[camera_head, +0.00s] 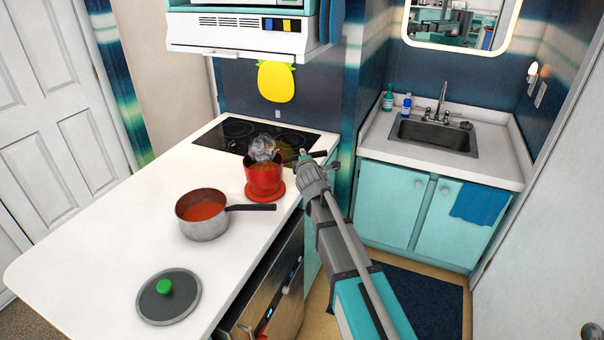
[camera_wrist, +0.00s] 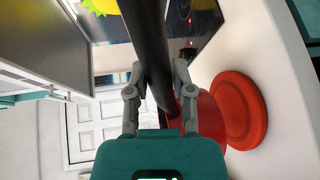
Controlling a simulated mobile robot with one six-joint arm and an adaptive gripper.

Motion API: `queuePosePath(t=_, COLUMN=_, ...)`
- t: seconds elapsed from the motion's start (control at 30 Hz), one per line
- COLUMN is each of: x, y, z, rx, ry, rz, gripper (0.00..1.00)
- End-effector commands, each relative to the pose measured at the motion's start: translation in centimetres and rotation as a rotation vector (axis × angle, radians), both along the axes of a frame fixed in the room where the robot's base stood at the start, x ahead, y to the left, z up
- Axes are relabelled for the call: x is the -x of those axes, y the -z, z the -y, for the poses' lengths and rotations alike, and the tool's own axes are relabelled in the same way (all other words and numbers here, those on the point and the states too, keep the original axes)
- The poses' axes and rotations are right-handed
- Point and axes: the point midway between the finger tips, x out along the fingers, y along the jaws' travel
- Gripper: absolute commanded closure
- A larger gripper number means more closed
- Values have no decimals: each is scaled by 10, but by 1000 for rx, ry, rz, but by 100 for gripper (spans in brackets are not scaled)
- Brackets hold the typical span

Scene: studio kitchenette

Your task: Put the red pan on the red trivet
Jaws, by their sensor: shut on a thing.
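The red pan (camera_head: 262,182) is at the counter's right edge, just in front of the cooktop, with its black handle (camera_head: 319,154) pointing right. The red trivet (camera_head: 284,191) shows below the pan in the head view. In the wrist view, the pan (camera_wrist: 208,115) overlaps the trivet (camera_wrist: 244,108); I cannot tell whether they touch. My gripper (camera_head: 304,160) is shut on the pan's handle. Its fingers are on both sides of the dark handle (camera_wrist: 150,40) in the wrist view (camera_wrist: 158,82). Part of the pan is hidden behind the gripper there.
A steel saucepan (camera_head: 205,228) with red contents stands on the white counter (camera_head: 110,235), its handle pointing right. A lid with a green knob (camera_head: 168,296) lies in front. The black cooktop (camera_head: 238,134) is behind the pan, with a whitish, smoke-like shape (camera_head: 262,149) above the pan.

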Motion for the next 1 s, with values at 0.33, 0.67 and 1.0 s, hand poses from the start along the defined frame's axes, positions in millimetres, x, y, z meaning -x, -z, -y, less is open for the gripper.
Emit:
queuePosePath(t=0.33, x=-10, y=12, z=-3, rx=-4, ry=-1, rz=1, gripper=100)
queuePosePath(t=0.67, x=-10, y=12, z=-3, rx=-4, ry=-1, rz=1, gripper=100)
queuePosePath(t=1.0, x=-18, y=33, z=-5, rx=-4, ry=-1, rz=1, gripper=100)
